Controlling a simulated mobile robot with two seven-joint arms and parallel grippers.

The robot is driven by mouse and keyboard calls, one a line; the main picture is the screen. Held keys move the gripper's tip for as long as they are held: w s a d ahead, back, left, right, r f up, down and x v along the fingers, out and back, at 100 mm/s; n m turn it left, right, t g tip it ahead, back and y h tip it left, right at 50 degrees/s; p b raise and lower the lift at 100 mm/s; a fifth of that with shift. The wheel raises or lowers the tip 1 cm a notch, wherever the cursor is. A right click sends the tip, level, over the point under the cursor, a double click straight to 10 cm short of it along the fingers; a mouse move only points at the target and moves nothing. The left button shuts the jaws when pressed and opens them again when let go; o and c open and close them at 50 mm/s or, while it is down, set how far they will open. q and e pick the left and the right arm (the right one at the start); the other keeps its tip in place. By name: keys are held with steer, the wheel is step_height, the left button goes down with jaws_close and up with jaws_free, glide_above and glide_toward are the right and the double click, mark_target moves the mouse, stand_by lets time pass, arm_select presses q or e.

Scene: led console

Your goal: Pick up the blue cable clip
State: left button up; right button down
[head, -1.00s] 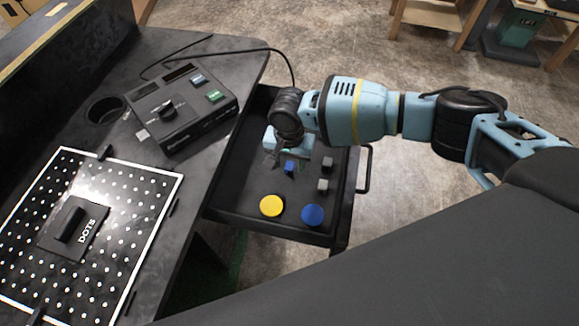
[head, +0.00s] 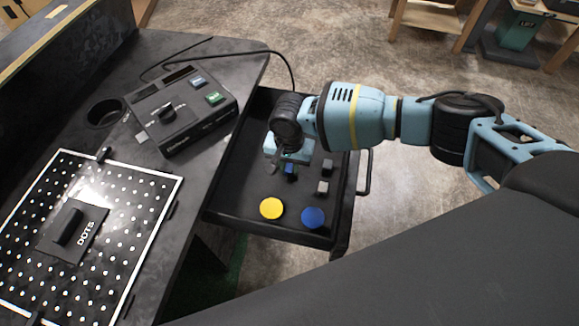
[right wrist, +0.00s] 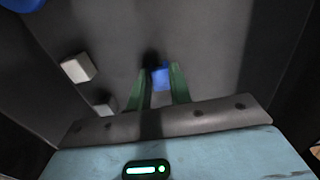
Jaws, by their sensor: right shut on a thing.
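The blue cable clip (head: 290,170) is a small blue block in the open black drawer (head: 238,205). In the head view it is partly covered by my right gripper (head: 287,173). In the right wrist view the blue clip (right wrist: 160,76) sits between the tips of the two green fingers of my right gripper (right wrist: 162,84). The fingers are shut on the clip. It is low over the drawer floor; I cannot tell whether it touches the floor. My left gripper is not in view.
Two grey blocks (head: 326,167) (head: 323,188) lie right of the clip. A yellow disc (head: 271,208) and a blue disc (head: 313,217) lie at the drawer's front. The console box (head: 180,110) and dotted board (head: 120,215) are on the desk, left.

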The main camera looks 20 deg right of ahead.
step_height(320, 180, up, 9)
steer(key=p, duration=0.2)
step_height(320, 180, up, 17)
steer(key=n, duration=0.7)
glide_above(289, 169)
steer(key=s+d, duration=0.6)
steer(key=s, duration=0.3)
steer(key=shift+w, duration=0.2)
